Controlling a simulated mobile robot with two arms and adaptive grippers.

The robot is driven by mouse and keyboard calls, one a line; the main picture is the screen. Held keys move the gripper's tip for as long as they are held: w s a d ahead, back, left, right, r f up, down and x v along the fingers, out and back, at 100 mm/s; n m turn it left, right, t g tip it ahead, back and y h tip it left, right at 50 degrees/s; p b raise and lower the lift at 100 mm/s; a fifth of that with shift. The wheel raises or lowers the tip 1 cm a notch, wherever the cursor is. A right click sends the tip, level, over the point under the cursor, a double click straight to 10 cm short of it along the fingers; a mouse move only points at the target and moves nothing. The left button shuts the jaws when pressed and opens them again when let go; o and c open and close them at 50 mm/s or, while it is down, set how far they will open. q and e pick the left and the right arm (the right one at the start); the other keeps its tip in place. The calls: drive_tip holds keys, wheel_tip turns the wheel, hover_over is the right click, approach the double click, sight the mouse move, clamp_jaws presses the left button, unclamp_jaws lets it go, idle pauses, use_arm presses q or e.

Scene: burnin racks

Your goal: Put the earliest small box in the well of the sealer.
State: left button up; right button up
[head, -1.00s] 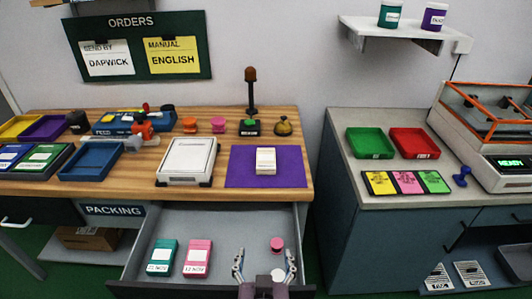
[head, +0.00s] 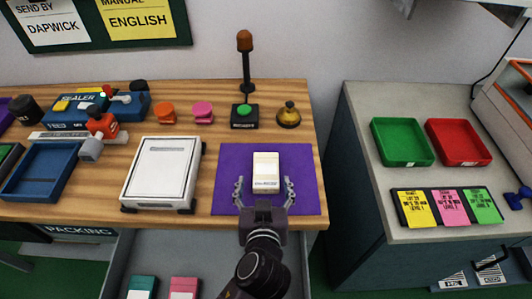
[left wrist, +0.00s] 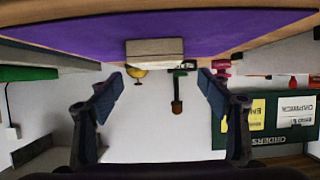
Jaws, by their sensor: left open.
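In the left wrist view the box (left wrist: 155,48) is ahead of the open fingers (left wrist: 160,82), not held. A teal small box (head: 142,287) and a pink small box (head: 184,288) lie in the open drawer, cut off by the frame's bottom edge. The blue sealer (head: 70,108) stands at the back left; its well cannot be made out. My right gripper is not in view.
A white scale-like device (head: 163,172) stands left of the mat, with a blue tray (head: 40,170) further left. A green-button post (head: 244,116) and a brass bell (head: 289,114) stand behind the mat. Green (head: 401,158) and red (head: 459,158) trays are on the right counter.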

sight(266, 171)
use_arm(q)
drive_tip(key=shift+x, duration=1)
drive_tip(key=shift+w+p, duration=0.3)
drive_tip(key=shift+w, duration=0.05)
drive_tip(key=x, duration=0.3)
drive_tip(key=shift+w+d+f+p, duration=0.25)
drive_tip(key=shift+f+p, duration=0.1)
drive_tip(key=shift+p, duration=0.05)
drive_tip(key=shift+w+f, duration=0.25)
drive_tip(key=shift+w, duration=0.2)
drive_tip(key=c, duration=1.4)
drive_tip(key=shift+c, duration=0.2)
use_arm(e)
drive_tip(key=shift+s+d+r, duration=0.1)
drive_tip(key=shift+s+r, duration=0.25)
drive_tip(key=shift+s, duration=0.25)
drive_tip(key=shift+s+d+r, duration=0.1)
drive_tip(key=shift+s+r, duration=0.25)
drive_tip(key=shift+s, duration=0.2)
use_arm(q)
drive_tip(key=shift+r, duration=0.1)
